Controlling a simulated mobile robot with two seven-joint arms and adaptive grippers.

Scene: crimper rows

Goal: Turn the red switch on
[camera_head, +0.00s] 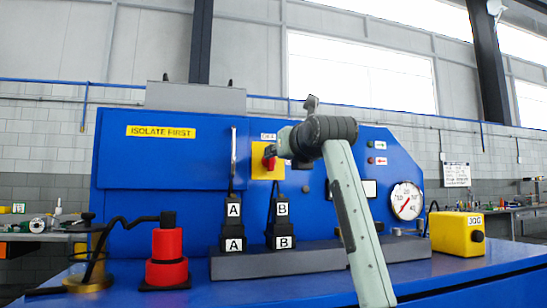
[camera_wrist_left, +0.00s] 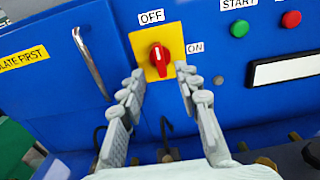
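The red switch (camera_wrist_left: 159,57) is a rotary knob on a yellow plate (camera_wrist_left: 174,36) on the blue panel. Its handle stands about upright, in line with the OFF label (camera_wrist_left: 152,17) above; the ON label (camera_wrist_left: 195,48) is to the right. In the head view the red switch (camera_head: 269,162) is partly covered by my left gripper (camera_head: 277,151). In the left wrist view my left gripper (camera_wrist_left: 160,72) is open, with one finger on each side just below the knob. Nothing is held; contact with the knob cannot be told. My right gripper is not in view.
A metal handle (camera_wrist_left: 90,62) stands left of the switch. Green (camera_wrist_left: 239,28) and red (camera_wrist_left: 291,19) buttons are to the right. Below are black A (camera_head: 234,226) and B (camera_head: 281,226) plugs, a red cylinder (camera_head: 167,258) and a yellow JOG box (camera_head: 457,233).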

